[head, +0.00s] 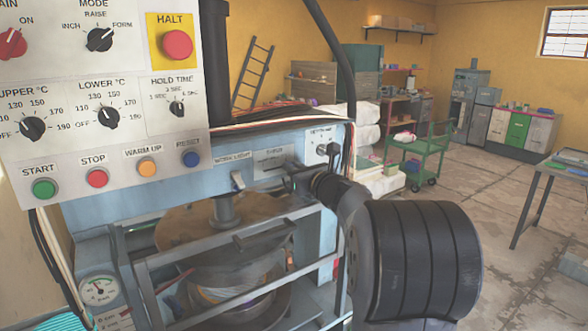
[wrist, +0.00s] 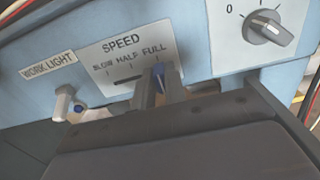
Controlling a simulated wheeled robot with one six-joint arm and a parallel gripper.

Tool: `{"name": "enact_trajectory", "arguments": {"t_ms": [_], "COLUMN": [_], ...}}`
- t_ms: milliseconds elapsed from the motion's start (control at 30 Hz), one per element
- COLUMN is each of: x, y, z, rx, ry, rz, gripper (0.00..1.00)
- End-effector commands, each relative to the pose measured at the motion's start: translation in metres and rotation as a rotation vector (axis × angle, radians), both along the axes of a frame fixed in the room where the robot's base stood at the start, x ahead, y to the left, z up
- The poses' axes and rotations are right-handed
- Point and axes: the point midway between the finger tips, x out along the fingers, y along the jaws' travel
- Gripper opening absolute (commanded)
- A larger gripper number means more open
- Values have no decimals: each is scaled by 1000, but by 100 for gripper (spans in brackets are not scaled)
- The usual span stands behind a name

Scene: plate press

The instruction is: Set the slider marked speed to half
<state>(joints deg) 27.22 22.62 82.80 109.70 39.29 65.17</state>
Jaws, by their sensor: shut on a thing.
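The speed panel (wrist: 108,48) is a white label on the light blue machine front, marked slow, half and full from left to right. It also shows small in the head view (head: 270,158). The dark blue slider knob (wrist: 160,84) stands under the full mark, at the right end of its slot (wrist: 126,81). My gripper (wrist: 162,88) is shut on this knob, with a grey finger on either side. In the head view my gripper (head: 296,184) reaches the machine front just below the panel; the knob is hidden there.
Left of the slider is the work light switch (wrist: 63,103). A rotary knob (wrist: 269,28) is at the upper right. A metal guard frame (head: 160,270) and the press plates (head: 215,230) lie below my gripper. The control box (head: 60,70) hangs at upper left.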

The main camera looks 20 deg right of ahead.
Motion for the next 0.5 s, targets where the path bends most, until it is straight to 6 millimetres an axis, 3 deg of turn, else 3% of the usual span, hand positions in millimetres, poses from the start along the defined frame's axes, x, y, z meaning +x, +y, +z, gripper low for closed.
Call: {"name": "enact_trajectory", "arguments": {"t_ms": [167, 500], "x": [0, -6], "y": [2, 35], "z": [0, -1], "rx": [0, -1], "ry": [0, -1], "rz": [1, 2], "gripper": [0, 0]}}
